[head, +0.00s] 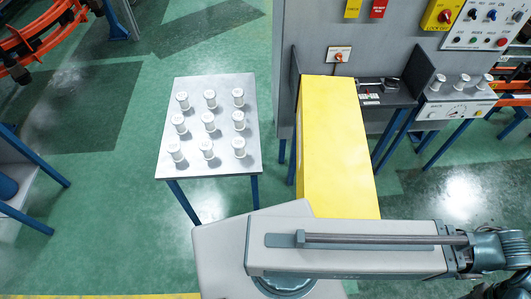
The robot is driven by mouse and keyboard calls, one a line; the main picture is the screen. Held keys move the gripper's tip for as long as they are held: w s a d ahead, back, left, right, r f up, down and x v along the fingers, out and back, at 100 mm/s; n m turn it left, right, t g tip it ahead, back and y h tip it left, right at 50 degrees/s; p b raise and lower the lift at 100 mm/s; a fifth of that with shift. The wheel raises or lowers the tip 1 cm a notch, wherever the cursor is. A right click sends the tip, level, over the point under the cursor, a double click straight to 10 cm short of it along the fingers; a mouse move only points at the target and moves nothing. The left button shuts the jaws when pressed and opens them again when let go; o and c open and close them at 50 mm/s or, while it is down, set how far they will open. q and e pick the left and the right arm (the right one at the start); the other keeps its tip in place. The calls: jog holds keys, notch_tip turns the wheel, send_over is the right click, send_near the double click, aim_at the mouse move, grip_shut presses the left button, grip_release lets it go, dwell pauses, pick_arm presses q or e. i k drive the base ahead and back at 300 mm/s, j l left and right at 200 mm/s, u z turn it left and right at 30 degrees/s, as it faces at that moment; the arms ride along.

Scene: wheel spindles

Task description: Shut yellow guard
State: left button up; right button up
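The yellow guard (335,140) is a long flat panel that sticks out from the grey machine (375,40) toward me. The machine's bay is open to view on the right of the panel, with a dark fixture (385,97) inside. The near end of the guard is hidden behind grey parts in the foreground. Neither of my grippers shows in the head view, so I cannot see either one touching the guard.
A grey table (208,156) with several white spindles stands left of the guard. A white-fronted shelf (455,108) with more spindles and a control panel (487,22) are at the right. Green floor (100,200) is clear at the left.

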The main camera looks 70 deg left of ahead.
aim_at(334, 174)
jog(key=k+j+u, duration=0.1)
jog(key=k+u, duration=0.35)
jog(key=k, duration=0.5)
jog(key=u, duration=1.15)
jog(key=k+l+z, duration=0.2)
jog(key=k+j, duration=0.05)
jog(key=k, duration=0.05)
